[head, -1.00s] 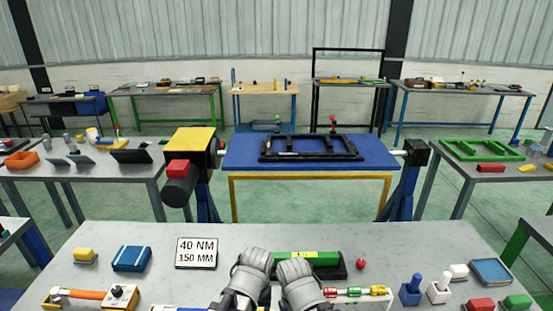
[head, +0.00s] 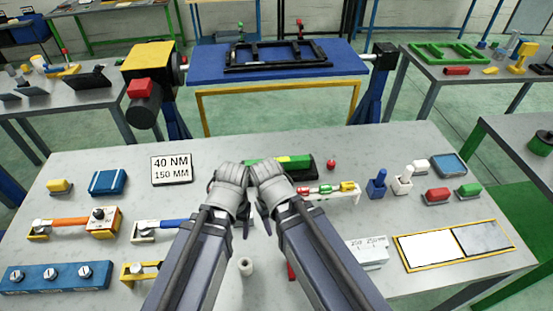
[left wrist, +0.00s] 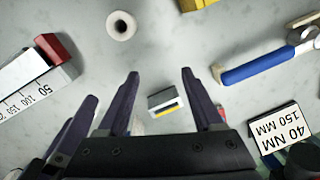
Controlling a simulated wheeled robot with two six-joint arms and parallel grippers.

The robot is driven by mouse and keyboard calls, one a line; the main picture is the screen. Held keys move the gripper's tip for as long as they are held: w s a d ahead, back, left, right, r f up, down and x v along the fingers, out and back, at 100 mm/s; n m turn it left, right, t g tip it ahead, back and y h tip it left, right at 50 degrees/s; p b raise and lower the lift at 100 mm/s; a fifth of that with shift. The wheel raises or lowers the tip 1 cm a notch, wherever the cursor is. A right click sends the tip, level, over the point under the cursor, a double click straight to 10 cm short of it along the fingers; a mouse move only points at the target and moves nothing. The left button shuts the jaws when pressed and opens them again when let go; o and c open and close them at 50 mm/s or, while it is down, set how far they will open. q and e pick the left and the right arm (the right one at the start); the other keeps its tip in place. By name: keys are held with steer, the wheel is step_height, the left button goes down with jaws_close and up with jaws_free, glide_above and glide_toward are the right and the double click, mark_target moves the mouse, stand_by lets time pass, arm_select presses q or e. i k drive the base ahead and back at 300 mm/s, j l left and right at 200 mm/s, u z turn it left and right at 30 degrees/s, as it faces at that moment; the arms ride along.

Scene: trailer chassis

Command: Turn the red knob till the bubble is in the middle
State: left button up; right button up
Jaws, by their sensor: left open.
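A green level (head: 290,162) with a yellow vial window lies in a dark holder behind my wrists. Its left part is hidden, and the bubble is too small to make out. A small red knob (head: 331,164) is just right of it, apart from my grippers. My left gripper (head: 240,236) points down over the bench, short of the level.
A white cylinder (head: 246,266) stands in front of my left gripper. A sign (head: 172,169), a blue-handled tool (head: 165,229) and an orange-handled tool (head: 75,227) lie left. A rack of coloured vials (head: 327,189), a blue plug (head: 377,183) and a yellow-framed tray (head: 455,245) lie right.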

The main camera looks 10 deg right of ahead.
mark_target(331, 164)
steer(key=k+j+z, duration=0.75)
steer(key=j, duration=0.3)
steer(key=k+j+z, duration=0.25)
steer(key=k+j, duration=0.2)
steer(key=i+l+u, duration=0.15)
steer(key=l, duration=0.3)
steer(key=i+l+u, duration=0.15)
steer(key=i+l, duration=0.15)
steer(key=l, duration=0.15)
steer(key=i+l+u, duration=0.15)
steer(key=l, duration=0.35)
steer(key=i+l+u, duration=0.15)
steer(key=l, duration=0.35)
steer(key=i+l+u, duration=0.1)
steer(key=l, duration=0.4)
steer(key=i+l+u, duration=0.15)
steer(key=l, duration=0.4)
steer(key=i+l+u, duration=0.15)
steer(key=l, duration=0.35)
steer(key=k, duration=0.05)
